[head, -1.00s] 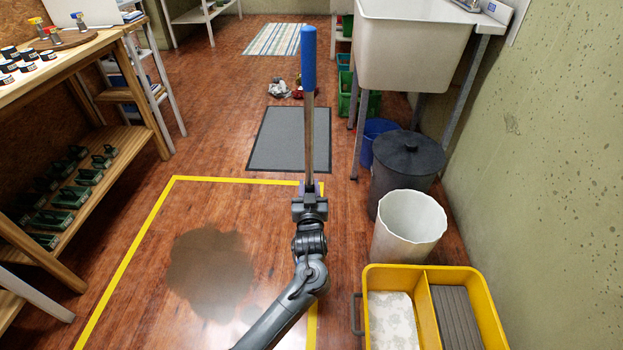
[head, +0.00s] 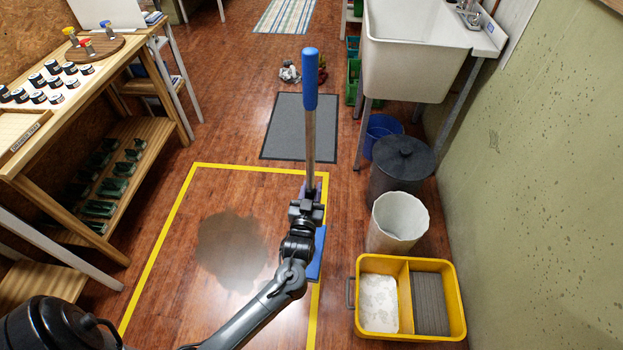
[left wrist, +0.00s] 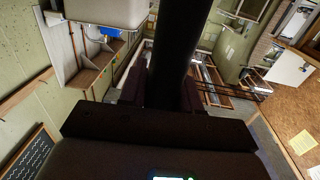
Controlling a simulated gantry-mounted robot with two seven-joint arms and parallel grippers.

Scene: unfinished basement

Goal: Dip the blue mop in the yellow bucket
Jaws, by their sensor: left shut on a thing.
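The mop (head: 310,135) stands roughly upright in the head view, with a blue grip on top and a wooden-looking shaft. My left gripper (head: 308,192) is shut on the shaft low down. Part of the blue mop head (head: 317,253) shows beneath and right of my wrist; the rest is hidden by my arm. The yellow bucket (head: 459,318) stands on the floor at the lower right, apart from the mop. It has two compartments: a whitish, foamy-looking left one and a grey ribbed right one. In the left wrist view the dark shaft (left wrist: 178,60) runs between the fingers. My right gripper is not in view.
A white bin (head: 398,222) and a dark lidded bin (head: 402,165) stand behind the bucket, below a sink (head: 415,50). Yellow tape (head: 160,238) frames a floor area with a dark wet patch (head: 230,250). A wooden shelf (head: 100,115) stands left. The wall is close on the right.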

